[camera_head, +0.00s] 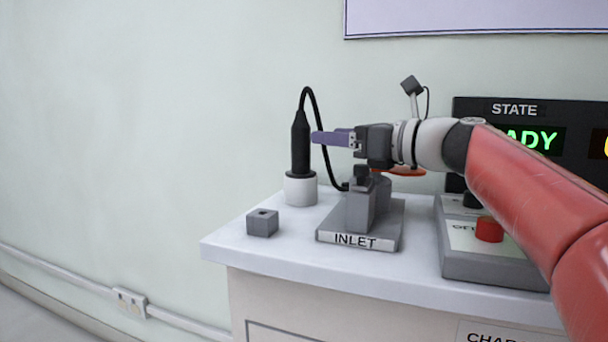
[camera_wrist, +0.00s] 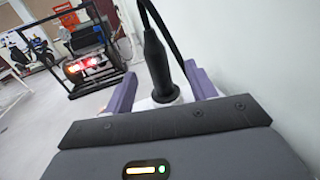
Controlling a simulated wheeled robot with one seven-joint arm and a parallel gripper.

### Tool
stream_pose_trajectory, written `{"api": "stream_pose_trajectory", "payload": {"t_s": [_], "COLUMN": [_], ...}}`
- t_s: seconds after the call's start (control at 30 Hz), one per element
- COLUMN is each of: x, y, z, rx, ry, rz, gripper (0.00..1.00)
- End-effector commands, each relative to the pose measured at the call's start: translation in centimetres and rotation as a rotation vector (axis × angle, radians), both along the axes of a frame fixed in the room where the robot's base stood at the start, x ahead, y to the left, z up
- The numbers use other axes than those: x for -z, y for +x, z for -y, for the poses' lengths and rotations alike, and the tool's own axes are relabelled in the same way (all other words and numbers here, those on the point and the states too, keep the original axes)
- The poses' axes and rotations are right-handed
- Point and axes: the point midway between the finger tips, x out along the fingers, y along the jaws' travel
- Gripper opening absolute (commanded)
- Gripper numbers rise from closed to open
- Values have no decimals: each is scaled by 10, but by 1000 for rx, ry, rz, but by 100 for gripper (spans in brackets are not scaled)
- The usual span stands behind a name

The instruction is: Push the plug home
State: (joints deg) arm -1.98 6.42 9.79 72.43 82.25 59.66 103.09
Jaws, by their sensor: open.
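The plug (camera_head: 300,145) is a black tapered handle with a black cable looping from its top. It stands upright in a white round holder (camera_head: 300,189) on the bench. My gripper (camera_head: 318,138) is level with the plug's handle, its purple fingers pointing left at it. In the wrist view the plug (camera_wrist: 157,62) stands between the two open purple fingers (camera_wrist: 162,88), with no contact visible. The grey inlet block (camera_head: 362,205) stands on a plate labelled INLET, below my gripper and right of the holder. Its socket face is not clear from here.
A small grey cube (camera_head: 263,223) with a hole lies at the bench's front left. A grey control box (camera_head: 490,245) with a red button stands at right, partly behind my arm. The state display (camera_head: 535,138) reads partly "ADY". The wall is close behind.

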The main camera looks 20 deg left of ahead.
Motion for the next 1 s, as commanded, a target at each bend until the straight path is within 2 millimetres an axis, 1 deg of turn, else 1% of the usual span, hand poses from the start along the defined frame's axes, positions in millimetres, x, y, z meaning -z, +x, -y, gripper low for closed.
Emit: {"api": "stream_pose_trajectory", "payload": {"t_s": [0.27, 0.43, 0.53, 0.63, 0.83, 0.87, 1.0], "x": [1, 4, 2, 2, 2, 2, 2], "y": [8, 13, 18, 20, 20, 20, 20], "z": [-31, -57, -68, -72, -73, -73, -72], "rx": [-4, -5, -3, -1, 0, 0, 0], "ry": [0, 0, -1, 0, -1, -1, -1], "rz": [0, 0, 1, 0, 1, 1, 1], "gripper": [56, 56, 56, 56, 56, 55, 37]}}
